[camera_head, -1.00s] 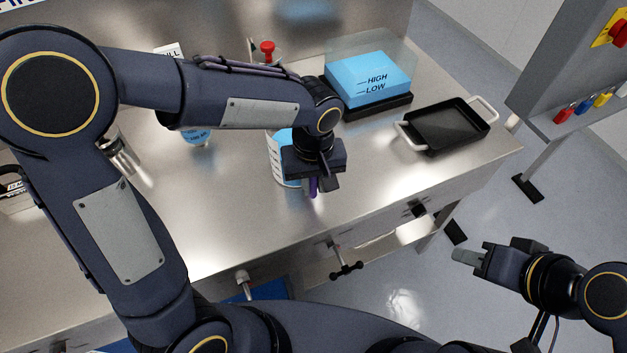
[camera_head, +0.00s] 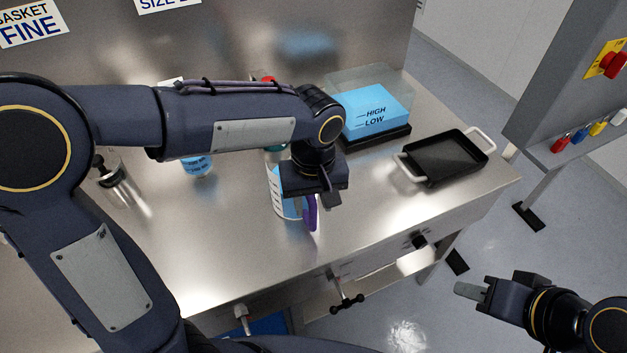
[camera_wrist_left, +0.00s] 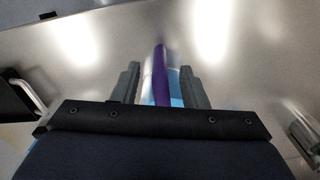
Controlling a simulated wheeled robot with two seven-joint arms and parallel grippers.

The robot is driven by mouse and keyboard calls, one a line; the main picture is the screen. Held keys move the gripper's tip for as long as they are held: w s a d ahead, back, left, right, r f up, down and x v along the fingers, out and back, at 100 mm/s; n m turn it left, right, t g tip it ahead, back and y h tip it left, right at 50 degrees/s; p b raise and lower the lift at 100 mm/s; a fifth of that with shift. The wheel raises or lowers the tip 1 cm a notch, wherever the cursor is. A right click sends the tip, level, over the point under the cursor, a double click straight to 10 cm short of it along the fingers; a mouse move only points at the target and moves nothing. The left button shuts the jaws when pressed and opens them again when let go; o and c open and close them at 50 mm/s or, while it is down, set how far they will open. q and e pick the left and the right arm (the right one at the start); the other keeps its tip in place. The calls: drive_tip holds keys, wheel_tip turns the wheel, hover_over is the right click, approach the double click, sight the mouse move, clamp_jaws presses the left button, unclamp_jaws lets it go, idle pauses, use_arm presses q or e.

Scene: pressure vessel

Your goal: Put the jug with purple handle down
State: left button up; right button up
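The jug (camera_head: 276,188) is clear with pale markings and blue liquid, and appears to stand upright on the steel table; my left gripper hides its upper part. Its purple handle (camera_head: 311,213) faces the table's front. My left gripper (camera_head: 320,197) is just above the handle. In the left wrist view, the purple handle (camera_wrist_left: 161,75) lies between the two spread fingers of the left gripper (camera_wrist_left: 160,82), with a gap on each side. My right gripper (camera_head: 470,291) is empty, out over the floor; its finger gap is not clear.
A blue-filled tank (camera_head: 372,112) marked HIGH and LOW stands behind the jug on the right. A black tray (camera_head: 445,158) with light handles is near the right table edge. Metal containers (camera_head: 118,180) stand at the left. The table (camera_head: 235,245) in front of the jug is clear.

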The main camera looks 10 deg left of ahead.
use_arm(q)
wheel_tip(320, 180, up, 7)
drive_tip(key=shift+r, duration=0.15)
drive_tip(key=shift+a, duration=0.2)
drive_tip(key=s+a+f+m+t+h, duration=0.1)
drive_tip(key=s+a+f+t+h, duration=0.1)
drive_tip(key=s+a, duration=0.4)
drive_tip(key=s+a+f+m+t+h, duration=0.1)
drive_tip(key=s+a+f+t, duration=0.1)
drive_tip(key=s+a, duration=0.4)
drive_tip(key=shift+s+a+f+m+t+h, duration=0.25)
drive_tip(key=shift+s+a+m+t+h, duration=0.15)
drive_tip(key=shift+s+t, duration=0.6)
drive_tip(key=shift+s, duration=0.15)
